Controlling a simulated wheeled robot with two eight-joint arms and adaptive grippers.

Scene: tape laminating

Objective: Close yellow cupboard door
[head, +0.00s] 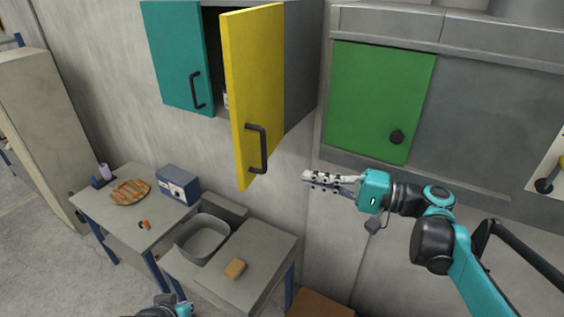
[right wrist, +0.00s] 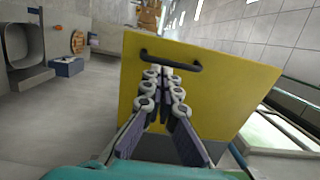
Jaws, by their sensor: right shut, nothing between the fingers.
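The yellow cupboard door (head: 257,85) stands open in the head view, swung out from the wall cupboard, with a dark handle (head: 257,149) near its lower edge. My right gripper (head: 306,180) is shut and empty, to the right of the door and a little below the handle in the picture. In the right wrist view, the yellow door (right wrist: 210,90) fills the middle, and the shut fingers (right wrist: 165,75) point at it just below its handle (right wrist: 171,62). I cannot tell whether they touch it. My left gripper (head: 165,308) shows only partly at the bottom edge.
A teal door (head: 176,55) is left of the yellow one, and a green door (head: 378,100) is on the right. Below are a table with bread (head: 130,191), a blue toaster-like box (head: 178,184), a sink (head: 202,238) and a sponge (head: 235,268) on the counter.

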